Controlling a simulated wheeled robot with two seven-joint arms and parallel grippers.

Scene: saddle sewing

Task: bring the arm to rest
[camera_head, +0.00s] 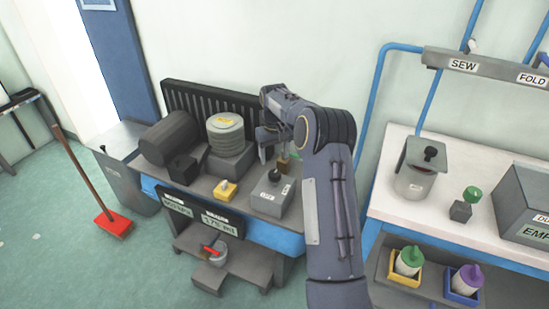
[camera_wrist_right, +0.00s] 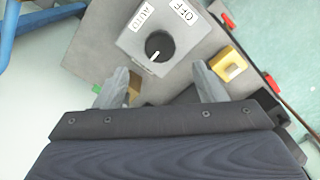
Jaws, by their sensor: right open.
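My right arm (camera_head: 330,200) rises from the bottom middle of the head view and bends over the machine bench. My right gripper (camera_head: 272,146) hangs above the back of the bench, behind a grey switch box (camera_head: 271,203) with a black knob. In the right wrist view the two fingers of the gripper (camera_wrist_right: 160,77) are apart, with nothing held between them. The switch box (camera_wrist_right: 135,38) lies just beyond the fingertips there, with AUTO and OFF labels around its knob (camera_wrist_right: 159,46). My left gripper is out of view.
The bench carries a dark cylinder (camera_head: 170,138), a grey round stack (camera_head: 226,134) and a yellow block (camera_head: 226,190). A red broom (camera_head: 112,222) stands at left on open floor.

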